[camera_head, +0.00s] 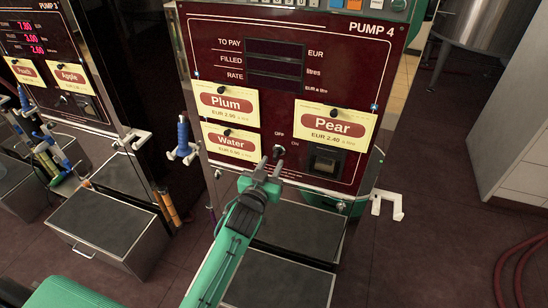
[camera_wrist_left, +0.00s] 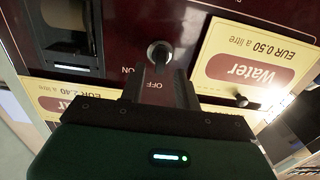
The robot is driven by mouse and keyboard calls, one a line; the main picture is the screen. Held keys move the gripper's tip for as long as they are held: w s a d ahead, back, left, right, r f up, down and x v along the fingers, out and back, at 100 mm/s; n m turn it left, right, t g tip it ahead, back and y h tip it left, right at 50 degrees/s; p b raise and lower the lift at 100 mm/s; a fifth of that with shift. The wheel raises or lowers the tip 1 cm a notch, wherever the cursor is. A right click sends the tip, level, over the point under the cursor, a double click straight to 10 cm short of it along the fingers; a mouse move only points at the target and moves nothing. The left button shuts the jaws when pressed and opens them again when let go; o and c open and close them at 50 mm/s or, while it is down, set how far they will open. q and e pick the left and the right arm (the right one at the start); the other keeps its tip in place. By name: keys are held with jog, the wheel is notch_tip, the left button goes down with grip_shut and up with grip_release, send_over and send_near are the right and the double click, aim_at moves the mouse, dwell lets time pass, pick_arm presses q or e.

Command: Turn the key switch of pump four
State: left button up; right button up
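Pump four (camera_head: 355,57) stands in front of me with a dark red panel; its TO PAY, FILLED and RATE displays are dark. Its key switch (camera_head: 279,151) is a small round dark knob low on the panel, between the OFF and ON labels. It also shows in the left wrist view (camera_wrist_left: 159,52), just ahead of the fingertips. My left gripper (camera_head: 269,167) is open, its two fingers a small gap apart, pointing at the switch from just below it. I cannot tell whether they touch it. It also shows in the left wrist view (camera_wrist_left: 164,75). My right gripper is out of view.
Plum (camera_head: 226,104), Water (camera_head: 231,142) and Pear (camera_head: 335,128) cards surround the switch. A slot unit (camera_head: 326,161) is right of it. A blue nozzle (camera_head: 183,140) hangs left, a white bracket (camera_head: 388,204) juts out right. Pump three (camera_head: 45,45) has lit red displays.

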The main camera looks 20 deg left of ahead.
aim_at(275, 159)
pick_arm(q)
jog(key=shift+w, duration=1.55)
jog(key=shift+d, duration=0.1)
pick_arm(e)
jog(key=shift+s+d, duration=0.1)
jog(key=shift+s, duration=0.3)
pick_arm(q)
grip_shut()
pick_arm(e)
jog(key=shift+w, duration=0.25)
